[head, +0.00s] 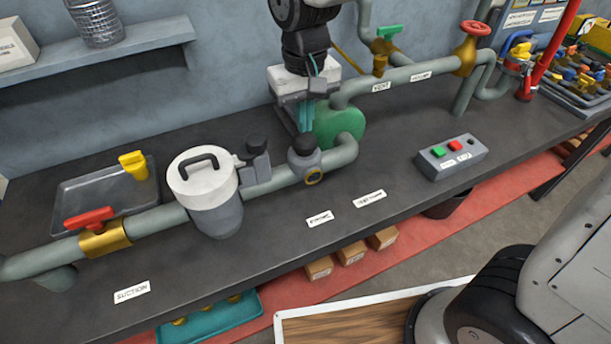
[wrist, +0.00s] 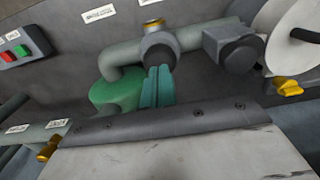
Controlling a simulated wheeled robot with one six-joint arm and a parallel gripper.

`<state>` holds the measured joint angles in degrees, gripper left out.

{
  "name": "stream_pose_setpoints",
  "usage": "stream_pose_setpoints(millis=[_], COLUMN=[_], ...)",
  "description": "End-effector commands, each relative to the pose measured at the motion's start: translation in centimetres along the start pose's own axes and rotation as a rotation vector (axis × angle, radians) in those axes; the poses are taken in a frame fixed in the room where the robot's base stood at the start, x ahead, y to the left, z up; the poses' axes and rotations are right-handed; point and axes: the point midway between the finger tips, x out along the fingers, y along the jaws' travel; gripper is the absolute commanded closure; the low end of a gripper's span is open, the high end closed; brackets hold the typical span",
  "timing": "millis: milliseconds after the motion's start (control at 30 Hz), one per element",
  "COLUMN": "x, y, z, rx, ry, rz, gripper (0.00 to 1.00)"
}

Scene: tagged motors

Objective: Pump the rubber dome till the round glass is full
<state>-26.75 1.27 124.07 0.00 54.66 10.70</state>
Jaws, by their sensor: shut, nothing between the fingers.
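The round glass (head: 315,177) has a yellow ring and sits on the front of a grey pipe fitting; its centre looks dark and its level is too small to read. A dark dome (head: 303,145) tops this fitting. I cannot tell for sure which dome is the rubber one. My gripper (head: 305,122) is shut and empty, its teal fingers (wrist: 157,75) pointing down by the fitting's dome. Whether they touch it is unclear.
A white-lidded canister (head: 202,180) with a black handle stands left on the pipe. A red-handled valve (head: 90,219) and yellow-handled part in a tray (head: 75,197) lie further left. A button box (head: 450,157) stands right.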

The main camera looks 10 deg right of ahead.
Motion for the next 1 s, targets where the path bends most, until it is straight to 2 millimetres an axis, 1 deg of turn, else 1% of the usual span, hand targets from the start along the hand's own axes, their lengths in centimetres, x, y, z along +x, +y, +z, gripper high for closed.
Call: stream_pose_setpoints(millis=[367,1000], x=[0.1,2.0], y=[0.0,0.0], z=[0.0,0.0], rx=[0.0,0.0], ry=[0.0,0.0], rz=[0.0,0.0], gripper=[1.0,1.0])
